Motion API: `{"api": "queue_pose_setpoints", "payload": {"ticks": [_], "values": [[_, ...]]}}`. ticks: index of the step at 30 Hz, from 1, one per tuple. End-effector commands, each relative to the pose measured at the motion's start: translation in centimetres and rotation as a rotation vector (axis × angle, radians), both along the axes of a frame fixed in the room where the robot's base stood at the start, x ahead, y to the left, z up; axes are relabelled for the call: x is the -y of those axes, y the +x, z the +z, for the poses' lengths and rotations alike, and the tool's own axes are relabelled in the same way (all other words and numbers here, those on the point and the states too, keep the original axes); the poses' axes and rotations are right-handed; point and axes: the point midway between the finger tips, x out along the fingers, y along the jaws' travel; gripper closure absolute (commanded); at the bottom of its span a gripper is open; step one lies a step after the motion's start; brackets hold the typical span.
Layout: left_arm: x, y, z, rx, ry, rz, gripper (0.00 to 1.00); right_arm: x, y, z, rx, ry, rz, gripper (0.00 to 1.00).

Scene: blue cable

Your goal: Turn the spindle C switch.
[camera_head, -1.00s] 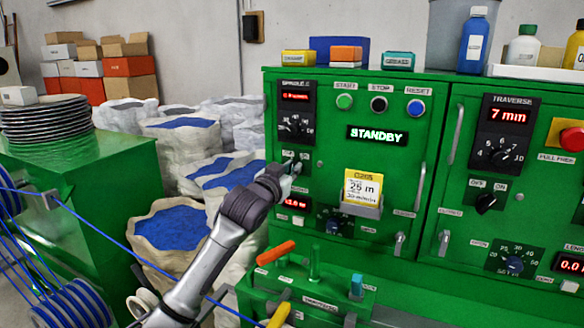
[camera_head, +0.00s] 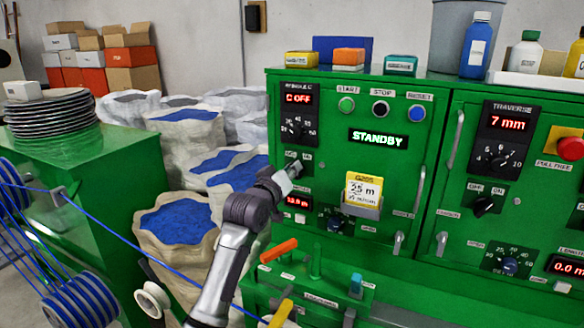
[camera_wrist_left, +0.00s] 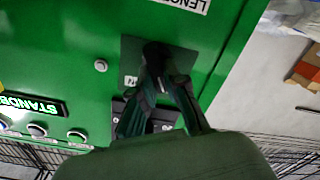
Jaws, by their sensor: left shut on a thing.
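The spindle C panel (camera_head: 296,117) is at the upper left of the green cabinet. Its red display (camera_head: 298,98) appears to read C OFF. The spindle C switch sits on a small dark plate (camera_head: 307,160) below the dial, largely hidden by my gripper. My left gripper (camera_head: 292,171) reaches up to it from the lower left. In the left wrist view, the fingers (camera_wrist_left: 165,78) converge on a dark knob (camera_wrist_left: 156,52) on the plate and are shut on it. The knob's exact angle is hard to make out. My right gripper is in neither view.
The STANDBY display (camera_head: 378,137), push buttons (camera_head: 380,109) and a yellow card (camera_head: 364,188) are right of the gripper. An orange handle (camera_head: 279,250) juts out below. Blue cable (camera_head: 125,250) runs at the lower left. Sacks (camera_head: 180,225) stand left of the cabinet.

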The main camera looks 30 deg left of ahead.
Motion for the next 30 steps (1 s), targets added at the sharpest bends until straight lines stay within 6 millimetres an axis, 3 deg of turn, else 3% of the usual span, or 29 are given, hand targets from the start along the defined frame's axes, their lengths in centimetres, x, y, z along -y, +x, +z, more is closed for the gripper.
{"api": "queue_pose_setpoints", "payload": {"ticks": [15, 16, 20, 30], "values": [[-0.04, 0.0, 0.0, 0.002, -0.021, 0.001, 1.0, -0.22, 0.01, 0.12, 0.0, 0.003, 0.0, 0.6], [-0.03, 0.0, 0.02, 0.002, -0.021, 0.001, 0.84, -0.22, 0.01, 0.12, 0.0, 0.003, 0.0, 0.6], [-0.03, 0.0, 0.02, 0.002, -0.02, 0.001, 0.63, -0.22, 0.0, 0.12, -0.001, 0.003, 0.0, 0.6], [-0.01, -0.24, 0.0, 0.002, -0.019, 0.001, 0.62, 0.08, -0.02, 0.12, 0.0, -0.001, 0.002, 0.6]]}}
